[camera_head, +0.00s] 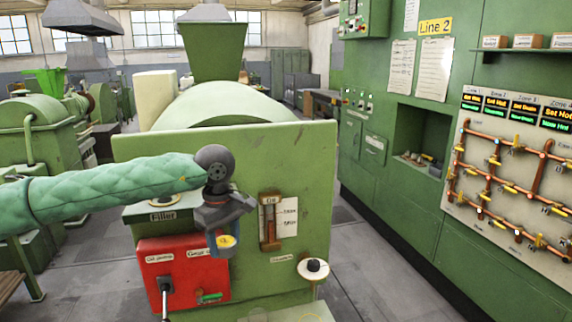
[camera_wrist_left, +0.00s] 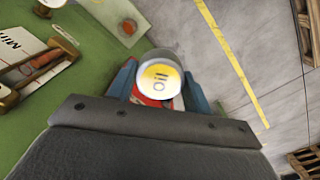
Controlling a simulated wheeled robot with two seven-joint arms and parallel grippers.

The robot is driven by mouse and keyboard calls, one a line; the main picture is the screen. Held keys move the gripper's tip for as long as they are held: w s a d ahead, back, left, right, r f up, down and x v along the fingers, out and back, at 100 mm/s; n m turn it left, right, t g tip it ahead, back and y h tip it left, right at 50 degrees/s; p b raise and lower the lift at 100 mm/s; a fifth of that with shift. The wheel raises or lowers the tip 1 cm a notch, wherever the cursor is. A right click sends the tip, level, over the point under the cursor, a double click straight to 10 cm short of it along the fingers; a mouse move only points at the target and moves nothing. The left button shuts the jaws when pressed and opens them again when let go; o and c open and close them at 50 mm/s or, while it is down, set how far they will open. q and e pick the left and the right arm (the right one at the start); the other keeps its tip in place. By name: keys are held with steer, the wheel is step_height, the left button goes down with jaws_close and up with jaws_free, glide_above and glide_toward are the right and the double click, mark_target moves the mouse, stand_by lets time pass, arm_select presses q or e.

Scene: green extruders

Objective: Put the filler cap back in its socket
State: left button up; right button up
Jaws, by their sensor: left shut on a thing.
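My left gripper (camera_head: 224,238) is shut on the filler cap (camera_head: 229,241), a round light-coloured cap with a yellow face. In the left wrist view the cap (camera_wrist_left: 161,78) sits between the blue fingers and its yellow face reads "Oil". The gripper holds it in the air in front of the green machine, right of the plate marked "Filler" (camera_head: 162,217). A round fitting (camera_head: 166,202), likely the socket, shows just above that plate, partly hidden by my left arm. I cannot see into it. My right gripper is not in view.
A red panel (camera_head: 163,260) with levers is below the gripper. An oil sight gauge (camera_head: 269,222) is on the machine front to the right. A white fitting with a black knob (camera_head: 313,267) stands at lower right. Open floor (camera_head: 368,265) lies between machine and wall cabinets.

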arm_select(q)
steer(key=a+f+m, duration=0.3)
steer(key=f+m, duration=0.2)
steer(key=f, duration=0.4)
steer(key=s+a+f+m, duration=0.1)
steer(key=a+f+m, duration=0.2)
steer(key=f+m, duration=0.2)
step_height(320, 180, down, 4)
steer(key=shift+s+r, duration=0.15)
steer(key=shift+s, duration=0.05)
steer(key=shift+a, duration=0.1)
